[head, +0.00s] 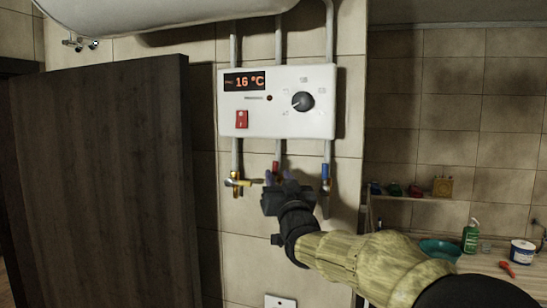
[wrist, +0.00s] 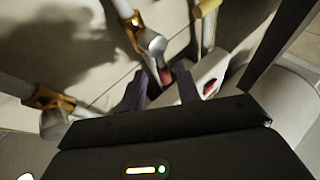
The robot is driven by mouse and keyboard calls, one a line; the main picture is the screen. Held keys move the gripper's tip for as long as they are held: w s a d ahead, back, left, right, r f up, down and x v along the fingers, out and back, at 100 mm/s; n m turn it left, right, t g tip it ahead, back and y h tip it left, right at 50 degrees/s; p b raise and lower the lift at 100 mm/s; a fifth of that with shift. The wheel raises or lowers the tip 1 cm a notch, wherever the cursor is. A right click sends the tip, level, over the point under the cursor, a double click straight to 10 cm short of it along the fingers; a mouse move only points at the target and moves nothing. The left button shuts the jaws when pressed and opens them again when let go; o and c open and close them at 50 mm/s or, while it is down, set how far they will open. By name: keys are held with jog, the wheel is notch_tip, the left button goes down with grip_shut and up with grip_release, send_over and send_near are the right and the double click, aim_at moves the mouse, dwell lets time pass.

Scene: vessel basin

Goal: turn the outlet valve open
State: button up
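Three pipes run down from a white heater control box (head: 277,100) in the head view. The left one ends in a brass valve (head: 235,182), the middle one has a red-marked fitting (head: 276,168), and the right one has a blue-marked fitting (head: 325,170). No label shows which is the outlet valve. My gripper (head: 279,177) is just below the red mark and hides the lower middle fitting. In the wrist view, the two dark fingers of my gripper (wrist: 160,90) stand apart. The red-marked fitting (wrist: 164,76) shows beyond the gap between them; contact cannot be told.
A dark wooden panel (head: 110,180) stands to the left, close to the pipes. The box shows 16 °C and has a red switch (head: 241,119) and a black knob (head: 302,101). A counter at right holds a green bottle (head: 471,236) and a teal bowl (head: 440,249).

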aim_at(276, 173)
jog(key=p+x, duration=0.2)
jog(key=x, duration=0.2)
jog(key=shift+w+a+r+p, duration=0.1)
jog(key=shift+a+r+p, duration=0.1)
jog(key=shift+p, duration=0.2)
jog(key=shift+w+a, duration=0.1)
jog(key=shift+w, duration=0.25)
jog(key=shift+c, duration=0.2)
grip_shut()
